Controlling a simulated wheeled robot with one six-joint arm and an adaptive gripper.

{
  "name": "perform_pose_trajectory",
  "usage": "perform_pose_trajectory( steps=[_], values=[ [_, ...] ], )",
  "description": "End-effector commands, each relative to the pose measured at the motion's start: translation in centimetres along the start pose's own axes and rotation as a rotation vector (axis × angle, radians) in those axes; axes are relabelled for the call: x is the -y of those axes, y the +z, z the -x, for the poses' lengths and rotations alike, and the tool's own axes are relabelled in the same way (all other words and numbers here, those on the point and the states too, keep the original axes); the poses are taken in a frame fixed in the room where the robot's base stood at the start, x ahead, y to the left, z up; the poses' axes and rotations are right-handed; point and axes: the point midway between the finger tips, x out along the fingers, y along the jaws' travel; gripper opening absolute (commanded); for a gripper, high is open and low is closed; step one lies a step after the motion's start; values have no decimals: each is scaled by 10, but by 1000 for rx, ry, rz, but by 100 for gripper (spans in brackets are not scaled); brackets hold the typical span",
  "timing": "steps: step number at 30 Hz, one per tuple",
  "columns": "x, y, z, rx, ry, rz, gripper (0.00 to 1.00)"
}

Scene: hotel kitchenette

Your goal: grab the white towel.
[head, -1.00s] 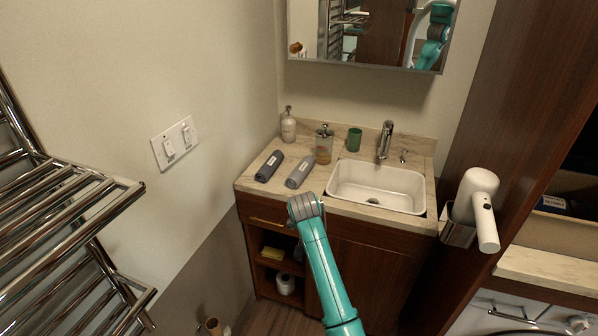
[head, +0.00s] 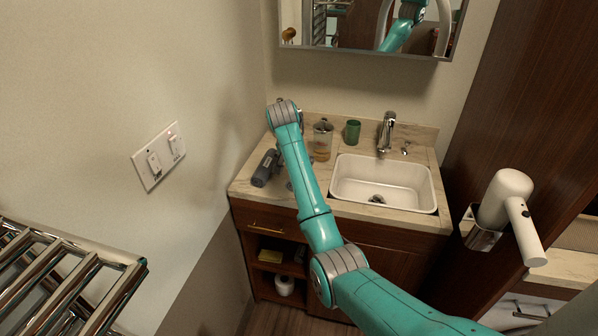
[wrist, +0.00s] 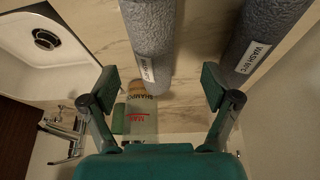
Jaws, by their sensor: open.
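No white towel shows in these frames. Two rolled grey towels with white labels lie on the counter. In the wrist view the lighter grey roll (wrist: 153,40) lies ahead of the space between my fingers, its near end close to the gap. The darker grey roll (wrist: 262,38) lies to the right of it, beyond the right finger. The head view shows the darker roll (head: 265,168) left of my arm; the lighter one is mostly hidden behind the arm. My gripper (wrist: 160,88) is open and holds nothing. My arm hides it in the head view.
The sink (head: 383,183) is to the right. A mirror cabinet (head: 370,53) hangs above. A chrome rack (head: 70,275) is at lower left.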

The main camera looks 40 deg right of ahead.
Motion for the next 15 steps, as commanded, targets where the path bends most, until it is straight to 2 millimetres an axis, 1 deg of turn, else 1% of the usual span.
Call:
perform_pose_trajectory(
  steps=[1, 7, 12, 15],
  values=[
    [0, 0, -5, 2, 1, 0, 88],
    [-2, -2, -17, 1, 1, -1, 88],
    [-7, -8, -40, 2, 0, 0, 88],
    [-7, -8, -52, 1, -1, 1, 88]
  ],
)
